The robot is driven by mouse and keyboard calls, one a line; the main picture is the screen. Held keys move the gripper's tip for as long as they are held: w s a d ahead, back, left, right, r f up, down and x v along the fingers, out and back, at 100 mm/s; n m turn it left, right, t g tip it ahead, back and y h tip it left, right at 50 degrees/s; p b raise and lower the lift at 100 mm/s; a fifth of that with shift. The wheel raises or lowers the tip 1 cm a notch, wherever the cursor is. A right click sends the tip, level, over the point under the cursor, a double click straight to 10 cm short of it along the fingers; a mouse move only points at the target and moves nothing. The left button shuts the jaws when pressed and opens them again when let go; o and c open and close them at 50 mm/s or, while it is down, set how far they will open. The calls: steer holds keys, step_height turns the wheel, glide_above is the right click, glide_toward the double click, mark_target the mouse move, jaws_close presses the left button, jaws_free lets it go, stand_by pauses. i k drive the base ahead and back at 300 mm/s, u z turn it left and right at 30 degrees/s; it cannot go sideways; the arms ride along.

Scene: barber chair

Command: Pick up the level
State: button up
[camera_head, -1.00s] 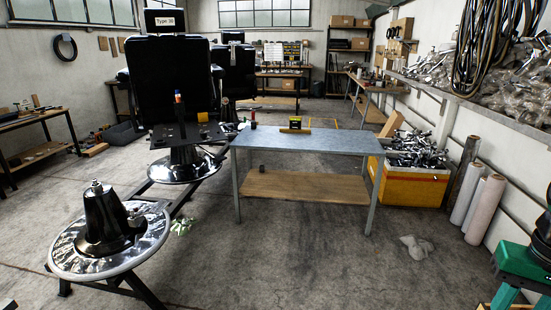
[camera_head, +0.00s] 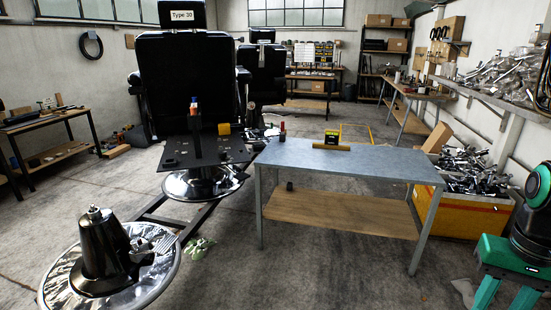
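The level is a yellow bar (camera_head: 331,147) lying flat on the blue-grey top of the metal table (camera_head: 375,163), near its far middle edge. A small black and yellow object (camera_head: 331,137) stands right behind it and may touch it; I cannot tell. My gripper is not in view, so its state does not show.
A red and dark object (camera_head: 282,129) stands at the table's far left corner. A black barber chair (camera_head: 180,85) and a round metal base (camera_head: 75,275) are to the left. A yellow bin of metal parts (camera_head: 465,215) is to the right. Floor before the table is clear.

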mark_target(332, 137)
steer(key=u, duration=0.05)
steer(key=i, duration=3.2)
steer(key=z, duration=0.1)
